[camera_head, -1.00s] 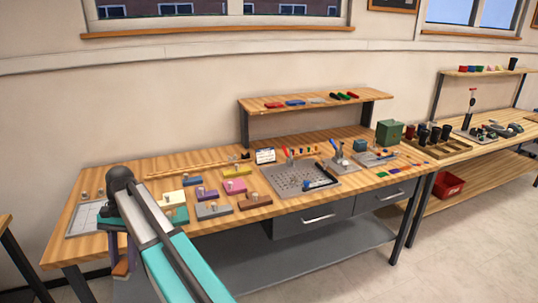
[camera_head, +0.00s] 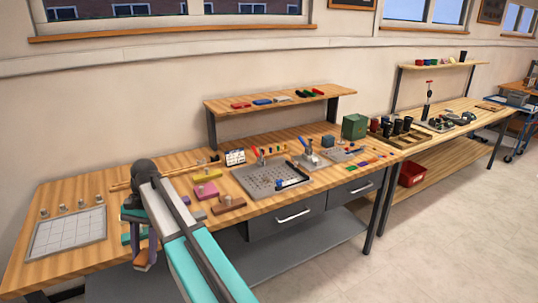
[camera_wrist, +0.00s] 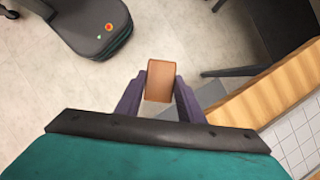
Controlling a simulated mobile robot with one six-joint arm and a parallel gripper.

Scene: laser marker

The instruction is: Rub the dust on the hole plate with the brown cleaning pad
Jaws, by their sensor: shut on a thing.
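My gripper (camera_wrist: 160,90) is shut on an orange-brown block, taken as the brown cleaning pad (camera_wrist: 160,80), between its purple fingers. In the head view the gripper (camera_head: 147,250) hangs beside the workbench's front edge, with the pad (camera_head: 143,263) low in its fingers. The grey perforated plate (camera_head: 256,181), taken as the hole plate, lies on the bench to the right of my gripper, well apart from it. Dust on it is too small to tell.
A gridded light plate (camera_head: 66,234) lies at the bench's left end. Yellow (camera_head: 208,175) and pink (camera_head: 206,190) blocks lie left of the plate. A green box (camera_head: 354,126) stands farther right. In the wrist view, floor lies below the pad, with a bench edge (camera_wrist: 270,95) at right.

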